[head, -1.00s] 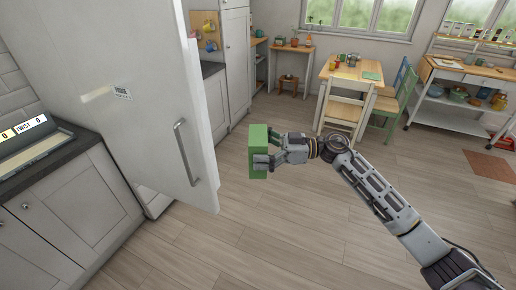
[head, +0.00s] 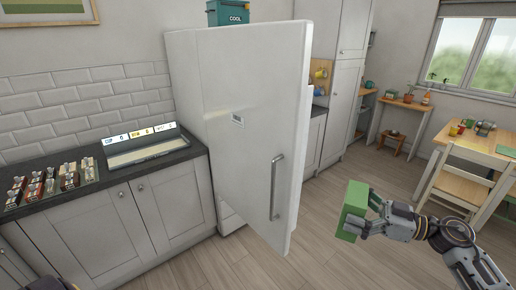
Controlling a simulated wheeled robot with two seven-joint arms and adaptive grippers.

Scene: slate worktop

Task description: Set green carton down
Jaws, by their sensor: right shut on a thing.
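The green carton (head: 352,208) is held in the air above the wooden floor, right of the middle of the head view. It is slightly tilted. My right gripper (head: 370,217) is shut on its right side, with the arm coming in from the lower right. The fingers hide part of the carton. The dark slate worktop (head: 185,153) is at the left, well apart from the carton. My left gripper is not in view.
A tall white fridge door (head: 240,165) with a grey handle stands between worktop and carton. A tray with a lit display (head: 150,152) and a rack of several small items (head: 52,183) occupy the worktop. A wooden table (head: 480,150) and chair stand right.

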